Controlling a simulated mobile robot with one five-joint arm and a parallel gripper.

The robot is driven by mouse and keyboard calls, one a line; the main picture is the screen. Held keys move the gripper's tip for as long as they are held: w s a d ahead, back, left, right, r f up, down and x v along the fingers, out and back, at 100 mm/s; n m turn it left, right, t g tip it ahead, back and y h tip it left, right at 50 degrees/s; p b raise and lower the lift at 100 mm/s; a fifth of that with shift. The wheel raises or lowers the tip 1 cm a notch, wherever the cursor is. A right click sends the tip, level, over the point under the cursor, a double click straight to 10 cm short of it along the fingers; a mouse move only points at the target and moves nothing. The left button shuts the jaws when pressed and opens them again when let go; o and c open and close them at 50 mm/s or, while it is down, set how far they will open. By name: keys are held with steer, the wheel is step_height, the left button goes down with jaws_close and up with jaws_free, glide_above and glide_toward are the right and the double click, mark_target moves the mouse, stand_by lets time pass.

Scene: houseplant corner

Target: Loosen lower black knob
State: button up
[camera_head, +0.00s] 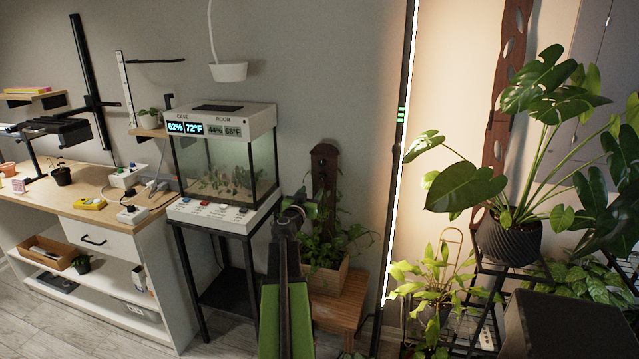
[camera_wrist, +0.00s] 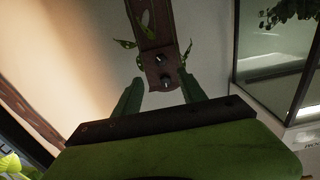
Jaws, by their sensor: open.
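A brown wooden post (camera_head: 324,172) stands in a planter box against the wall, with climbing leaves around it. In the wrist view, which looks upside down, the post (camera_wrist: 152,22) carries two dark knobs near its end. The lower black knob (camera_wrist: 161,58) is the one higher in that picture; the upper knob (camera_wrist: 165,83) is nearer the picture's bottom. My gripper (camera_wrist: 159,77) is open and empty, its green fingers either side of the post's end in the picture.
A lit glass case (camera_head: 225,165) stands on a black stand left of the post. The planter box (camera_head: 325,277) sits on a wooden stool (camera_head: 338,308). A bright vertical light strip (camera_head: 402,130) and a potted monstera (camera_head: 508,238) are to the right.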

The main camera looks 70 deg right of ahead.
mark_target(322, 178)
steer(key=d, duration=1.1)
steer(key=shift+w+d, duration=0.35)
jaws_close()
steer(key=shift+a+f, duration=0.15)
steer(key=shift+a, duration=0.4)
steer(key=shift+d+r, duration=0.2)
steer(key=shift+d, duration=0.3)
